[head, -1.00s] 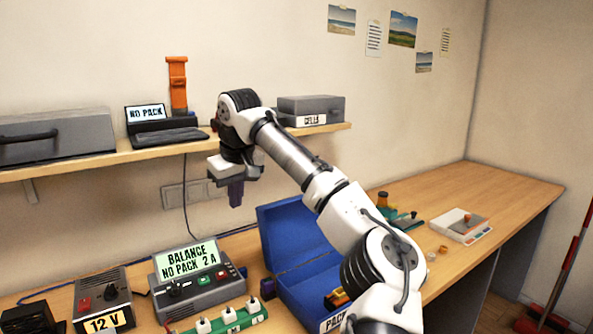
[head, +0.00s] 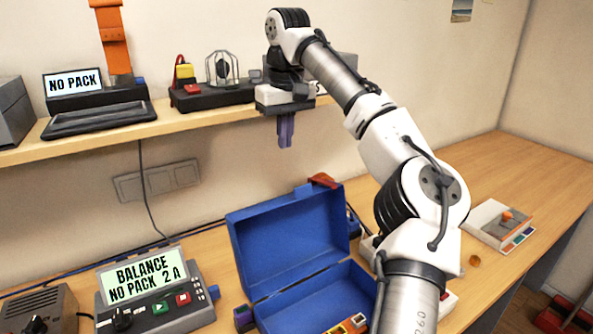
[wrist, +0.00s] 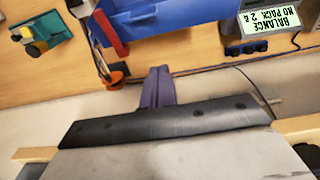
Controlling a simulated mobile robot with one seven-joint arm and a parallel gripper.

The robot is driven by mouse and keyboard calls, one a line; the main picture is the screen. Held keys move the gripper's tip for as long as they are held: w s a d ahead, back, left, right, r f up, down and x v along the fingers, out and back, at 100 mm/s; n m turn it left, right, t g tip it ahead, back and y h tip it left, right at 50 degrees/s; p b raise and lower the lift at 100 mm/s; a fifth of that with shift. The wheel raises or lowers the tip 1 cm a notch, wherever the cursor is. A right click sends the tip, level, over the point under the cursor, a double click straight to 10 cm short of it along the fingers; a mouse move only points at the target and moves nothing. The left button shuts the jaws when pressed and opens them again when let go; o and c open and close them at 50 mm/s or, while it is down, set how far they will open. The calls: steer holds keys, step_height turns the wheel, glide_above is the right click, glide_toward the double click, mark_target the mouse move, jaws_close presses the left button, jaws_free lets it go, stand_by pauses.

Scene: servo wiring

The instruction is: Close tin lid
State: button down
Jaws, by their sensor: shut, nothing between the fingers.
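The blue tin (head: 318,284) stands on the bench with its lid (head: 290,235) raised, leaning back toward the wall. Coloured items show inside at its front, and my arm hides its right part. The blue tin also shows at the top of the wrist view (wrist: 145,18), partly cut off. My gripper (head: 286,145) points down, shut and empty, above and apart from the raised lid, in front of the shelf. Its purple fingers show together in the wrist view (wrist: 158,72).
A balance charger (head: 155,290) stands left of the tin. The shelf (head: 100,140) behind my gripper carries a display unit (head: 75,85), an orange strap (head: 112,40) and a black stand with a wire cage (head: 222,70).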

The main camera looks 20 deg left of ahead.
mark_target(293, 196)
steer(key=f+p, duration=0.1)
steer(key=f, duration=0.1)
steer(key=s+d+f+p, duration=0.1)
steer(key=f, duration=0.2)
steer(key=s+d+f+p, duration=0.1)
steer(key=f, duration=0.2)
steer(key=shift+f, duration=0.1)
steer(key=shift+s+d, duration=0.1)
steer(key=shift+s, duration=0.1)
steer(key=shift+d+f, duration=0.15)
